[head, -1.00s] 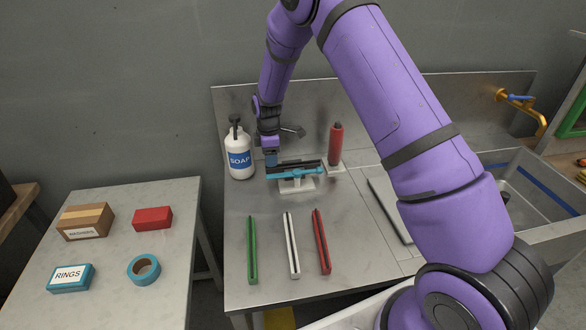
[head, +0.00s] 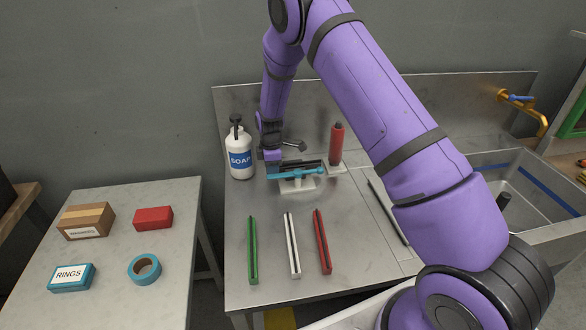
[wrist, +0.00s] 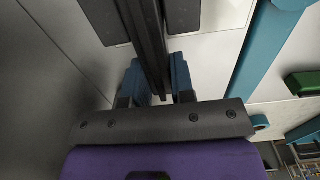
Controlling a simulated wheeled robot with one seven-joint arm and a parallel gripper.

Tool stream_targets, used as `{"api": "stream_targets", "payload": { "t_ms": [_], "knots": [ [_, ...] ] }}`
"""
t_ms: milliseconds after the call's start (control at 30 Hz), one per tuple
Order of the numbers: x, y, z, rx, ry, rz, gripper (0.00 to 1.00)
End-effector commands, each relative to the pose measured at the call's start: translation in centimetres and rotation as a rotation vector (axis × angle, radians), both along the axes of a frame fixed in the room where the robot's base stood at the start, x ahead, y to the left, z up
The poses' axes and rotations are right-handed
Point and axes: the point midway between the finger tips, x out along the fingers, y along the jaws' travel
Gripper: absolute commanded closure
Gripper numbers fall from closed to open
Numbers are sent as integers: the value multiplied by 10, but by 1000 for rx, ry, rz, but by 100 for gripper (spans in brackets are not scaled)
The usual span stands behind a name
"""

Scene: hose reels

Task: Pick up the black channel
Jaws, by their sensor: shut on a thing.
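The black channel (head: 304,163) lies on a pale stand (head: 297,185) on the steel counter, just behind a teal channel (head: 296,174). My gripper (head: 272,166) is at its left end. In the wrist view my gripper (wrist: 158,82) has its two blue fingers on either side of the black channel (wrist: 150,40), shut on it. The teal channel (wrist: 254,50) runs apart from the fingers, to the right in that view. I cannot tell whether the black channel is lifted off its stand.
A soap bottle (head: 240,153) stands close left of my gripper, and a red bottle (head: 337,145) stands to the right. Green (head: 252,250), white (head: 292,245) and red (head: 322,242) channels lie in front. A sink (head: 525,185) is at the right.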

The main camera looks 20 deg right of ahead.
Motion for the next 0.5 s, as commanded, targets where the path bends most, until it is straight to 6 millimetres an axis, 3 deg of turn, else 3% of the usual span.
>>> {"api": "stream_targets", "payload": {
  "t_ms": [267, 500],
  "knots": [
    [1, 0, 9, 1, -2, 0, 96],
    [1, 0, 52, 1, -4, 0, 96]
  ]
}}
